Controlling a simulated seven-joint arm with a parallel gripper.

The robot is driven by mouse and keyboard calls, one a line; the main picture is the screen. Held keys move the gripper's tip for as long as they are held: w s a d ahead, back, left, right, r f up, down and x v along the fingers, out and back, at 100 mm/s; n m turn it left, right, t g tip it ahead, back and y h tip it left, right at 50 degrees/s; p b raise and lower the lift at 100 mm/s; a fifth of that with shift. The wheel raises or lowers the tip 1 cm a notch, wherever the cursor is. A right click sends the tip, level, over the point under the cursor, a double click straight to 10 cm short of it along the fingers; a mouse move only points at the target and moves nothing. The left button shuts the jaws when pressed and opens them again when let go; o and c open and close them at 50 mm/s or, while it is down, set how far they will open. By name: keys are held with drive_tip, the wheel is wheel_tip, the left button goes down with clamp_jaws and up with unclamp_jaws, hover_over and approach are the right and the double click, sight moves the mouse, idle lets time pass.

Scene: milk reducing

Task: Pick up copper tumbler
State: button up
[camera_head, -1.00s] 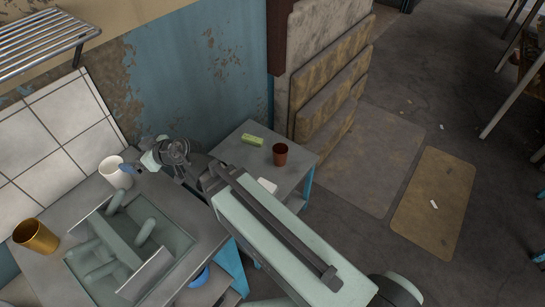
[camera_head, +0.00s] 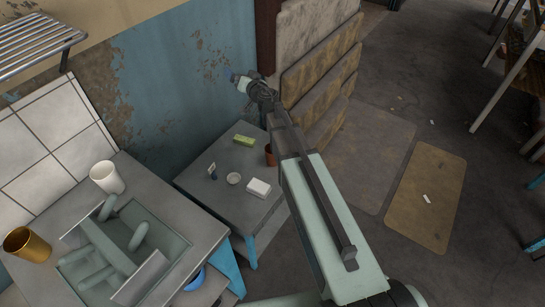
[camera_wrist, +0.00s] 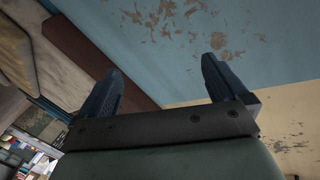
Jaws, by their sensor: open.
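A small reddish-brown, copper-toned tumbler (camera_head: 269,156) stands upright on the low grey side table (camera_head: 215,200), at its far right edge; my arm partly hides it. A shiny gold-coloured cup (camera_head: 27,246) stands on the sink counter (camera_head: 180,225) at the far left. My gripper (camera_head: 235,78) is raised in front of the blue wall, above and beyond the side table, apart from both cups.
The side table also holds a green block (camera_head: 244,140), a white box (camera_head: 259,188), a small round dish (camera_head: 234,178) and a small dark item (camera_head: 213,172). A white cup (camera_head: 106,177) stands behind the sink. Brown boards (camera_head: 315,75) lean beside the table.

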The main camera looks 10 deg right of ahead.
drive_tip(key=w+d+f+m+h, duration=0.2)
drive_tip(key=w+d+m+h, duration=0.35)
drive_tip(key=d, duration=0.45)
drive_tip(key=n+g, duration=1.3)
drive_tip(key=g, duration=0.3)
hover_over(270, 160)
drive_tip(key=w+d, duration=0.1)
drive_tip(key=w, duration=0.2)
wheel_tip(270, 160, down, 18)
drive_tip(key=f, duration=0.1)
drive_tip(key=shift+s+d+f, duration=0.1)
drive_tip(key=shift+d+f, duration=0.05)
drive_tip(key=shift+f, duration=3.2)
drive_tip(key=shift+s+d+f, duration=0.1)
drive_tip(key=shift+d+f, duration=0.05)
drive_tip(key=shift+f, duration=3.15)
